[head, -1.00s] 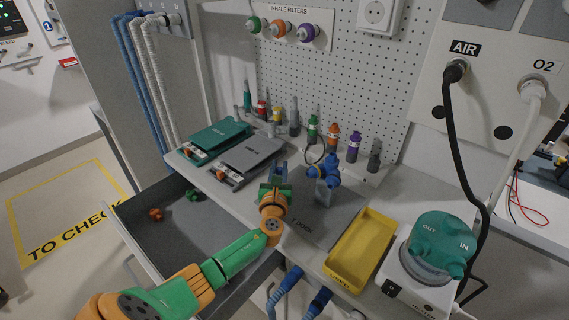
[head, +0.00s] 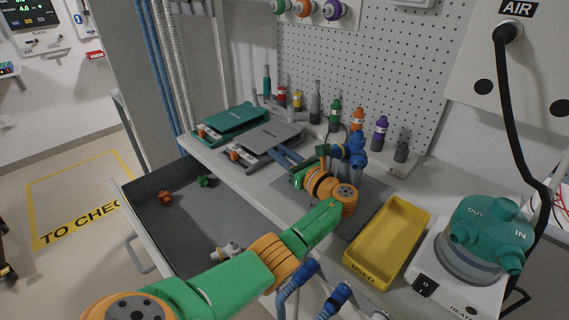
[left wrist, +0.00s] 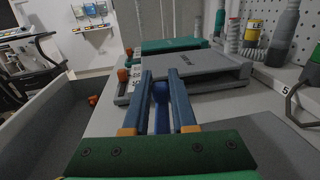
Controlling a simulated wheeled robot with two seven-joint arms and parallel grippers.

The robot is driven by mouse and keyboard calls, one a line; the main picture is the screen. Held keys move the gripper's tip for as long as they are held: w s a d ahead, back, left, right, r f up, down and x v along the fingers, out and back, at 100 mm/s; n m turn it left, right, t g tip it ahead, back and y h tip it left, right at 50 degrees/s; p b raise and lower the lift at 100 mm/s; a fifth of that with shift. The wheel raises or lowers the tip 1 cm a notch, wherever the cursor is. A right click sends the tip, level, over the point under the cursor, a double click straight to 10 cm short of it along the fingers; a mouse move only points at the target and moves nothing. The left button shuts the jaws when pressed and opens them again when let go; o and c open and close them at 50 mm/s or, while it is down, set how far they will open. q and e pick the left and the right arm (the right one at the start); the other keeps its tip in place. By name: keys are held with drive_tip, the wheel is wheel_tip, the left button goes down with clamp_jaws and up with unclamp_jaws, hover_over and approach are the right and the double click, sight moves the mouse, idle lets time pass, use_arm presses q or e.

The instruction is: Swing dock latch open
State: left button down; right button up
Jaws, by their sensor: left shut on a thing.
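My left gripper (head: 285,155) reaches over the counter, its blue fingers pointing left toward the front of a grey flat device (head: 270,136). In the left wrist view the fingers (left wrist: 166,80) are close together around a narrow blue part (left wrist: 161,92). I cannot tell whether this part is the dock latch. The grey dock plate (head: 371,192) lies under and beside my gripper, partly hidden by it. A blue fitting (head: 352,148) stands upright just behind my wrist. My right gripper is not in view.
A teal flat device (head: 235,119) lies beyond the grey one. A yellow tray (head: 418,211) and a teal-topped heater unit (head: 478,250) stand to the right. Bottles line the pegboard. An open drawer (head: 205,235) with small fittings lies below the counter at left.

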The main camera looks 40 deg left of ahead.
use_arm(q)
drive_tip(key=shift+s+n+g+b, duration=0.25)
drive_tip(key=shift+n+g+b, duration=0.35)
drive_tip(key=shift+g+b, duration=0.3)
drive_tip(key=shift+a+r, duration=0.1)
drive_tip(key=c, duration=0.7)
unclamp_jaws()
drive_tip(key=d, duration=0.7)
drive_tip(key=shift+s+d, duration=0.1)
drive_tip(key=shift+s, duration=0.3)
